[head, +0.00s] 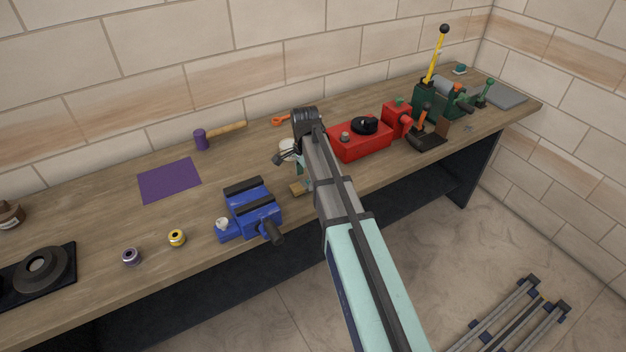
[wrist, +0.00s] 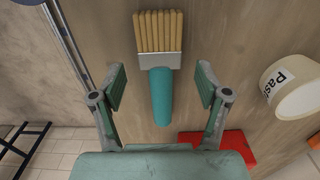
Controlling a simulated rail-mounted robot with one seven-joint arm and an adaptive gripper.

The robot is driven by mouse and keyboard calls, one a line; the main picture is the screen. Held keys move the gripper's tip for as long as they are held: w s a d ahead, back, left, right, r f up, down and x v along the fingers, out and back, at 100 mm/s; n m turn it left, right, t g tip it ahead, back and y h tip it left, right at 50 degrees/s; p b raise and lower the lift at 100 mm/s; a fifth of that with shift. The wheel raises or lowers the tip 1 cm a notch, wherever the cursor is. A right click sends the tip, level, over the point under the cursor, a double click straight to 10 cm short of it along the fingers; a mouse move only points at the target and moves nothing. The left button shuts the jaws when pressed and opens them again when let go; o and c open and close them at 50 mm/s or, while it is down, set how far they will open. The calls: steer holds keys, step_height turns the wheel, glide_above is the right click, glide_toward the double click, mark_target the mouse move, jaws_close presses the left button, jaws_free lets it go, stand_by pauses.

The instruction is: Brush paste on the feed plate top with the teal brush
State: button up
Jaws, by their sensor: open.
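The teal brush (wrist: 161,97) lies on the wooden bench in the wrist view, tan bristles at the top and teal handle pointing down the picture. My gripper (wrist: 160,84) is open, with one finger on either side of the handle and a gap on both sides. In the head view the brush's tan bristles (head: 299,188) show just left of my arm, which hides the handle. A white pot labelled "Paste" (wrist: 293,88) stands to the right in the wrist view and is partly hidden behind my gripper (head: 290,158) in the head view. I cannot tell which part is the feed plate.
A blue vise (head: 252,212) stands left of my arm, a red machine (head: 360,142) right of it. Farther right are a green machine (head: 430,103) and a grey plate (head: 505,95). A mallet (head: 201,139) and purple mat (head: 169,180) lie left.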

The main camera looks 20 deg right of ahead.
mark_target(306, 183)
steer(key=shift+f, duration=1)
steer(key=c, duration=1.2)
steer(key=shift+c, duration=0.2)
steer(key=shift+r, duration=0.1)
step_height(306, 183, up, 20)
steer(key=b, duration=0.4)
steer(key=shift+b, duration=0.3)
steer(key=o, duration=0.3)
steer(key=c, duration=0.3)
